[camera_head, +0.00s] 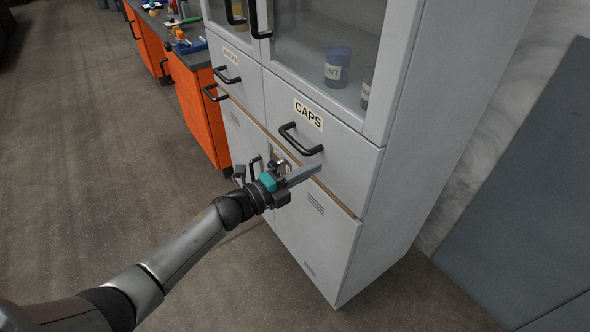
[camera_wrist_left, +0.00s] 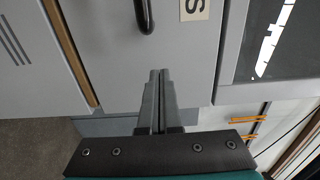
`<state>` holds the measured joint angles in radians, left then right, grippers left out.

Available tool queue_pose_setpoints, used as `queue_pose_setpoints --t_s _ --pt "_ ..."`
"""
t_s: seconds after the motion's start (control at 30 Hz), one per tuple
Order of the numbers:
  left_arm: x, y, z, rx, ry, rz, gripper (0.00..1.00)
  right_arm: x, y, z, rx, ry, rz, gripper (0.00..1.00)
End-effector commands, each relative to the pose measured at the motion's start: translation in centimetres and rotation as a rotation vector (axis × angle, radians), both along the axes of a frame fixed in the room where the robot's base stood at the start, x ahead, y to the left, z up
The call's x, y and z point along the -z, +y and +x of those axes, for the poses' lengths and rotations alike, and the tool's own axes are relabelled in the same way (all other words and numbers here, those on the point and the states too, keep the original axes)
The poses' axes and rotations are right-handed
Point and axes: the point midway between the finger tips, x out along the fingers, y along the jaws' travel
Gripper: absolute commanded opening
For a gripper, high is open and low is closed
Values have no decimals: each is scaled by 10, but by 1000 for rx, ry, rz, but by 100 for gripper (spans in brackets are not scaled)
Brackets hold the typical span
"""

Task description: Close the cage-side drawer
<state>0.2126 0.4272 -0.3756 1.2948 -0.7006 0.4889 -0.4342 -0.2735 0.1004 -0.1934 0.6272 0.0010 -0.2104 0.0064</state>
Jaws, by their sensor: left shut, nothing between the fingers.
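The grey drawer labelled CAPS (camera_head: 345,152) is at the upper right of the lower cabinet, under the glass doors. Its front looks flush or nearly flush with the cabinet. Its black bar handle (camera_head: 301,140) is below the label. A second labelled drawer (camera_head: 238,77) is to its left and also looks shut. My left gripper (camera_head: 318,169) is shut and empty, its fingertips in front of the CAPS drawer's lower part, below the handle. In the left wrist view the shut fingertips (camera_wrist_left: 160,72) point at the drawer front (camera_wrist_left: 110,40); contact cannot be told. My right gripper is not in view.
Cabinet doors (camera_head: 312,235) with vents lie below a wooden strip. Cups (camera_head: 338,67) stand behind the glass above. An orange workbench (camera_head: 197,110) with tools on top is at the upper left. A dark grey panel (camera_head: 530,210) leans at the right. The floor at left is clear.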

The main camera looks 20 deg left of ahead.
Motion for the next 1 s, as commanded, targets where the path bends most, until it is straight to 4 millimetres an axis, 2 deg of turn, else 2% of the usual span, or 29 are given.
queue_pose_setpoints --t_s 0.03,0.17,0.4,0.6,0.83,0.93,1.0 --pt "1 7 -11 0 5 2 0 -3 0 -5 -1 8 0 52" --pt "1 23 -32 1 5 2 0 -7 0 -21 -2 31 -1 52" --pt "1 47 -63 1 3 2 0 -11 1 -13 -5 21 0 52" --pt "0 57 -75 1 1 1 0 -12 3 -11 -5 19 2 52" --pt "1 59 -77 -1 3 0 0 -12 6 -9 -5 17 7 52" --pt "15 64 -77 -38 50 -27 0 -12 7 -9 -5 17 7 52" --pt "39 74 -78 -107 134 -77 0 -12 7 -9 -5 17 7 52"
